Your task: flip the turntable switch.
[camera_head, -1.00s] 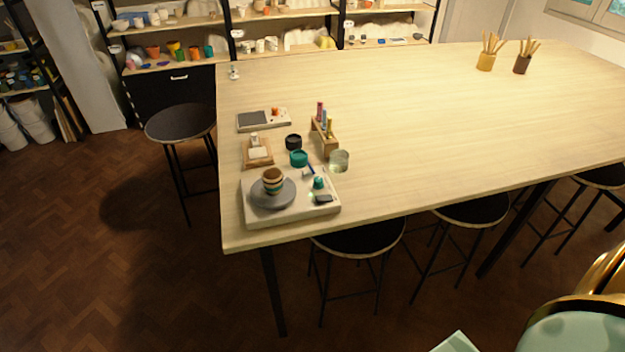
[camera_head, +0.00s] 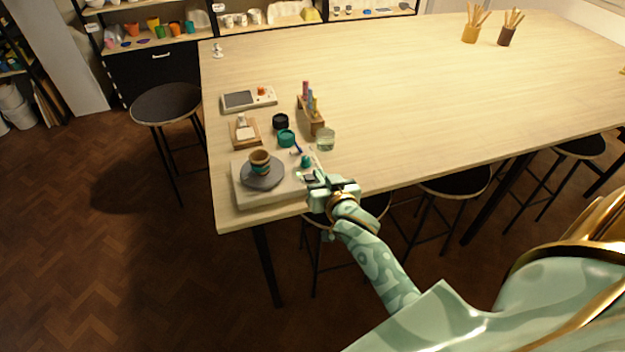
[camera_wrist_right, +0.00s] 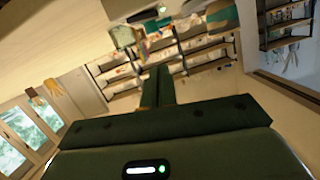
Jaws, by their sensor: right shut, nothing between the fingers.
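The turntable unit has a pale base (camera_head: 245,197) at the near left corner of the table. Its grey round plate (camera_head: 262,178) carries a small banded pot (camera_head: 259,160). A teal knob (camera_head: 306,161) stands on the base's right part. The dark switch (camera_head: 309,178) is in front of the knob and partly hidden by my right gripper (camera_head: 316,181). That gripper is at the base's right edge, by the switch; I cannot tell whether it touches. In the right wrist view, its fingers (camera_wrist_right: 158,86) are together and empty. My left gripper is out of view.
Behind the unit are a wooden tray (camera_head: 258,136), a black jar (camera_head: 280,121), a teal jar (camera_head: 286,138), a glass (camera_head: 326,140) and a wooden rack (camera_head: 311,122). A scale (camera_head: 263,98) lies farther back. Stools stand along the table. The table's middle is clear.

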